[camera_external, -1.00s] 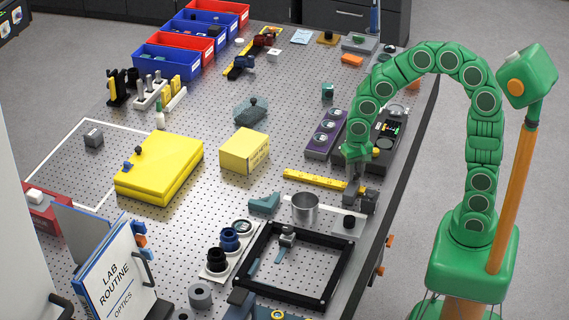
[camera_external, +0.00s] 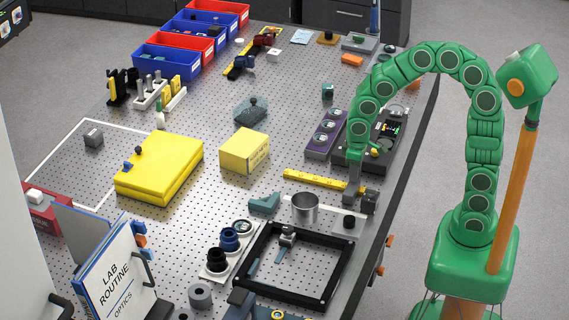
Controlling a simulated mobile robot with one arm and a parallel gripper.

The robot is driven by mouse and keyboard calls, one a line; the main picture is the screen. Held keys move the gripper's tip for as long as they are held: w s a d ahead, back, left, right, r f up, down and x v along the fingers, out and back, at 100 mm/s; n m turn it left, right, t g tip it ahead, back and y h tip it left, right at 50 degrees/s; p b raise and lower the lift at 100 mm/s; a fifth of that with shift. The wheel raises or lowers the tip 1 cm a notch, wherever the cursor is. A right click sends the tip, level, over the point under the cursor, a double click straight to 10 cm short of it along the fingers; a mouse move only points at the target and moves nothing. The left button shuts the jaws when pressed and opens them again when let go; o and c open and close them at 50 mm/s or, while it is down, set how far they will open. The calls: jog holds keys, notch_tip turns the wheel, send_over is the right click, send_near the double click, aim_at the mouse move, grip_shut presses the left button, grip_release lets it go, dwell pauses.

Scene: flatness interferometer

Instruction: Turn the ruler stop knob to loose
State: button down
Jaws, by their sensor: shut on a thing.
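The yellow ruler (camera_external: 316,180) lies on the perforated bench top. Its right end reaches a dark grey stop block (camera_external: 369,201). My gripper (camera_external: 354,191) points down at the left side of this block, at the ruler's right end. It is shut on what appears to be the ruler stop knob. The knob itself is hidden by the fingers, so its setting cannot be read.
A metal cup (camera_external: 305,208) stands just left of and in front of my gripper. A small plate with a black knob (camera_external: 348,223) is in front. A purple box (camera_external: 326,133) and a dark instrument (camera_external: 388,135) stand behind. A black frame (camera_external: 262,288) lies nearer.

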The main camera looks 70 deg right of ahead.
jog(key=n, duration=0.4)
jog(key=shift+n, duration=1.9)
jog(key=c, duration=0.8)
grip_release()
jog(key=shift+c, duration=0.2)
jog(key=shift+r, duration=0.15)
notch_tip(320, 180, up, 8)
jog(key=shift+f, duration=0.25)
